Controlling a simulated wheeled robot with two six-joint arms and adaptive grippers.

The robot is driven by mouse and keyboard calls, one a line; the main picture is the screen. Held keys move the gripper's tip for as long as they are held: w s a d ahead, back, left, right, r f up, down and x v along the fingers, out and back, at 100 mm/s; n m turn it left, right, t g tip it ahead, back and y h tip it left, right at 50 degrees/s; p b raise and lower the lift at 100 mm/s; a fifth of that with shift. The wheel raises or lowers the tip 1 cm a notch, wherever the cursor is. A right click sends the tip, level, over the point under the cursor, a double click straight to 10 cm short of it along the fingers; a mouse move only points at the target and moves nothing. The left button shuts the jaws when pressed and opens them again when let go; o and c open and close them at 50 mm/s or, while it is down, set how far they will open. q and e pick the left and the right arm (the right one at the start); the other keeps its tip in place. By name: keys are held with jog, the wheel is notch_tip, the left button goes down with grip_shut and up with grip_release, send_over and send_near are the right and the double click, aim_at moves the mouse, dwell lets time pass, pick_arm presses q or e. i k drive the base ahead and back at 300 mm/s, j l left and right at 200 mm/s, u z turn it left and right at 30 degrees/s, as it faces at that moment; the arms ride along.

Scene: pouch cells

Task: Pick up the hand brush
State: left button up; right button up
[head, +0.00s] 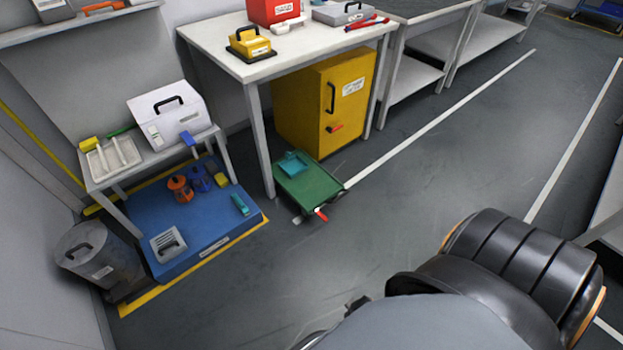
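I cannot make out a hand brush for certain. A small blue object (188,139) with a narrow end lies at the front right edge of the low white table (158,160), and it may be the brush. A thin green object (121,130) lies at the back of that table, partly behind a white case (170,112). A teal object (240,204) lies on the blue platform (212,228). These are too small to identify surely. Neither of my grippers shows; a dark arm part of mine fills the lower right.
A green cart (308,187) with a teal item stands before the yellow cabinet (325,105). The tall white table (222,48) holds boxes. A grey bin (98,262) stands at left. The grey floor (400,190) in the middle is clear.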

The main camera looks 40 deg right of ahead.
aim_at(243, 208)
jog(key=i+l, duration=0.1)
jog(key=i, duration=0.35)
jog(key=i+l, duration=0.1)
jog(key=i, duration=0.4)
